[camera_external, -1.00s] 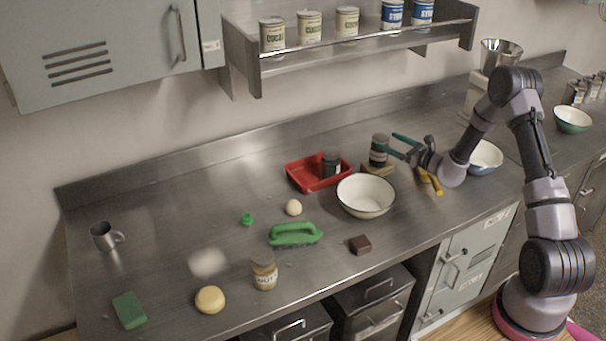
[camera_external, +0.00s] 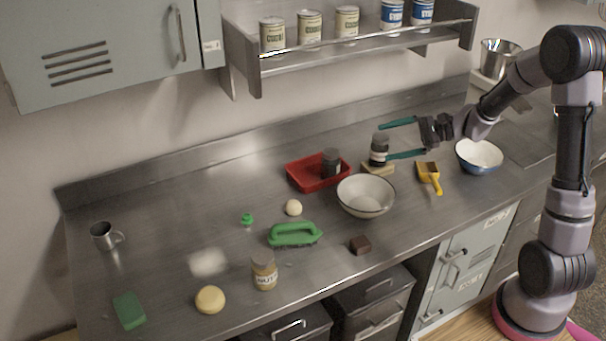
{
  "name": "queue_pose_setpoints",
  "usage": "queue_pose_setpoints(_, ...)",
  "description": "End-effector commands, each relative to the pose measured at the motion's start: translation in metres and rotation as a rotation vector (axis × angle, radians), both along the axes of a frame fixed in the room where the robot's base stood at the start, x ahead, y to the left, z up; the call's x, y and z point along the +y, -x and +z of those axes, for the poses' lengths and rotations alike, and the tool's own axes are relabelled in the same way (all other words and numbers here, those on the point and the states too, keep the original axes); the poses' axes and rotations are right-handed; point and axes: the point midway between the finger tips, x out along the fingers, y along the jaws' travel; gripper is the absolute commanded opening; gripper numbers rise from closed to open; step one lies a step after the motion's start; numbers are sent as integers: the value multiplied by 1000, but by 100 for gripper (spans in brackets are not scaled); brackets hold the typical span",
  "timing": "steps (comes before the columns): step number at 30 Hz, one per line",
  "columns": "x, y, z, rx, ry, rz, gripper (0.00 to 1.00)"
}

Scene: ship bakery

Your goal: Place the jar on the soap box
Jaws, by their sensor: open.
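A dark jar (camera_external: 379,148) with a pale label band stands upright on a small tan block (camera_external: 379,169), which looks like the soap box. My gripper (camera_external: 386,141) is open, its two green fingers pointing left. One fingertip is just above and behind the jar's top in the picture, the other at its right side. The jar is not clamped; I cannot tell whether a finger touches it. A similar dark jar (camera_external: 331,162) stands in the red tray (camera_external: 305,184). A nut jar (camera_external: 264,272) with a pale label stands near the front edge.
A white bowl (camera_external: 365,196) stands in front of the tan block. A yellow scoop (camera_external: 430,178) and blue bowl (camera_external: 479,157) lie to the right. A green brush (camera_external: 295,234), white ball (camera_external: 293,207) and brown block (camera_external: 360,245) are left and front. A shelf (camera_external: 360,45) hangs above.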

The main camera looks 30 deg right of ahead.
Motion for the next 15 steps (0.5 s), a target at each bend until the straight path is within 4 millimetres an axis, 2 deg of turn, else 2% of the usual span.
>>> queue_pose_setpoints(1, 14, 24, 16, -37, 88, 75, 100)
queue_pose_setpoints(3, 27, 55, 27, -76, 212, 169, 100)
queue_pose_setpoints(7, 36, 111, 41, -164, 455, 318, 100)
queue_pose_setpoints(11, 30, 159, 52, -270, 707, 429, 100)
queue_pose_setpoints(15, 11, 202, 65, -403, 980, 507, 100)
